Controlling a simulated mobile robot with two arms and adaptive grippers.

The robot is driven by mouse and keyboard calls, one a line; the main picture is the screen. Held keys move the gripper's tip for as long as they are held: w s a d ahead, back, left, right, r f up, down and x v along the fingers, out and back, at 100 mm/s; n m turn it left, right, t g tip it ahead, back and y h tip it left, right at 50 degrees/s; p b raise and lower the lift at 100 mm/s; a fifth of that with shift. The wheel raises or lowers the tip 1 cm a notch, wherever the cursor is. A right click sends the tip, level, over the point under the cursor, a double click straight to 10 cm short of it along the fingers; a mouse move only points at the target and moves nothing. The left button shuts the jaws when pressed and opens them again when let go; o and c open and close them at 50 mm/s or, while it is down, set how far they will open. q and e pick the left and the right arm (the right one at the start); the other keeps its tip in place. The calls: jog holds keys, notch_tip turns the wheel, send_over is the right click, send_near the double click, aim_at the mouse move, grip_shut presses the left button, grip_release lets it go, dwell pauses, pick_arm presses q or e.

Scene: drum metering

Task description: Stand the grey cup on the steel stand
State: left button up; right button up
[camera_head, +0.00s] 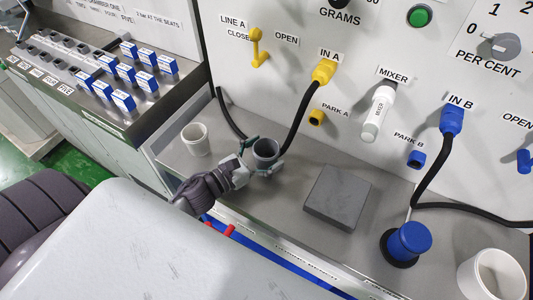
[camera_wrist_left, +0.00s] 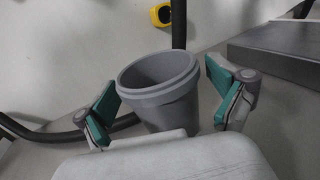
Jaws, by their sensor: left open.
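The grey cup (camera_head: 266,149) is upright at the middle left of the steel counter, left of the stand. In the left wrist view the cup (camera_wrist_left: 162,92) is between the two green-padded fingers, with a visible gap on each side. My left gripper (camera_head: 263,158) is open around the cup; its lower part is partly hidden by the gripper. The steel stand (camera_head: 337,196) is a flat grey square block to the right of the cup, with nothing on it. Its edge shows at the right of the left wrist view (camera_wrist_left: 280,50). My right gripper is not in view.
A white cup (camera_head: 196,139) stands left of my gripper. A blue-capped item (camera_head: 408,241) and a large white container (camera_head: 492,275) stand at the right. Black hoses (camera_head: 293,117) hang from the panel behind the counter. Bare counter lies between cup and stand.

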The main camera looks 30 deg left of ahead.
pick_arm(q)
jog(key=c, duration=1.4)
